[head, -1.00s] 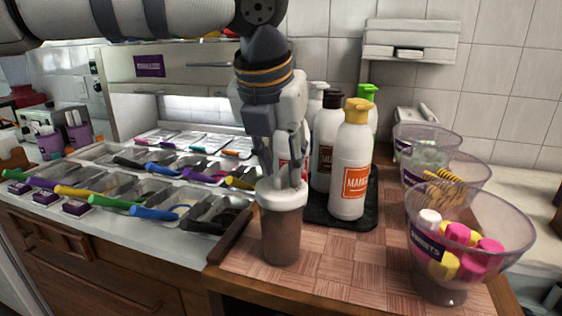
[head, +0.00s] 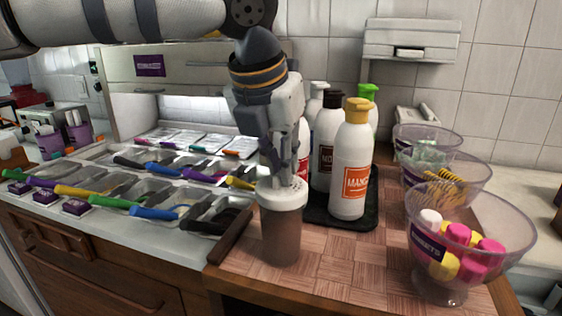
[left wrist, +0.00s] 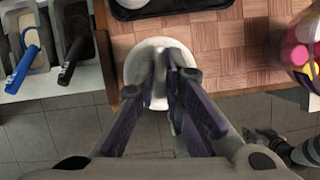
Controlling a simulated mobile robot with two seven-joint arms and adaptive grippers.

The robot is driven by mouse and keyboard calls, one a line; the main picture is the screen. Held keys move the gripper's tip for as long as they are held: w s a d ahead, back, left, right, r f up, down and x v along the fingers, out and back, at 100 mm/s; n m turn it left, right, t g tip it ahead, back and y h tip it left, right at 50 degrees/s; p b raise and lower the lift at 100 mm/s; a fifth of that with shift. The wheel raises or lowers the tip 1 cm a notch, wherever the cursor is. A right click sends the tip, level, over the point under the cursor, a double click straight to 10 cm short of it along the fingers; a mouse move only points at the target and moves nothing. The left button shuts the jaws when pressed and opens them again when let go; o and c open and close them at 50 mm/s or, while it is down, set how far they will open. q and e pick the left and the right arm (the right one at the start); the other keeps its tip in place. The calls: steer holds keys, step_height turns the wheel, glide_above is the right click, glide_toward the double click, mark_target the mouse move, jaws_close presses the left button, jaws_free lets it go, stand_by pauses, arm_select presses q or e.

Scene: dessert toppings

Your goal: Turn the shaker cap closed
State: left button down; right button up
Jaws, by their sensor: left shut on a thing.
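The shaker (head: 280,238) stands upright on the wooden counter, with a brown see-through body and a white cap (head: 282,196) on top. My left gripper (head: 285,180) points straight down over the cap, its fingers shut on the raised middle of the cap. In the left wrist view the round white cap (left wrist: 134,68) shows from above, with the two dark fingers (left wrist: 162,85) close together at its centre. The fingers hide part of the cap, and I cannot tell its exact turn.
Sauce bottles (head: 349,165) stand on a black tray (head: 368,212) just behind and right of the shaker. Clear bowls (head: 500,215) with sweets line the right side. Topping bins with coloured scoops (head: 150,213) lie left. The counter in front is free.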

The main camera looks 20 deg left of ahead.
arm_select(q)
steer(key=m+h, duration=0.1)
steer(key=m, duration=0.2)
steer(key=m+g+h, duration=0.1)
steer(key=m, duration=0.3)
steer(key=shift+a+h, duration=0.1)
steer(key=shift+h, duration=0.2)
steer(key=m+g, duration=0.1)
steer(key=m, duration=0.2)
steer(key=m+g+h, duration=0.1)
steer(key=m, duration=0.3)
steer(key=shift+w+g, duration=0.15)
steer(key=shift+g, duration=0.15)
stand_by(0.6)
steer(key=c, duration=1.7)
jaws_free()
steer(key=v, duration=1.2)
steer(key=shift+a, duration=0.15)
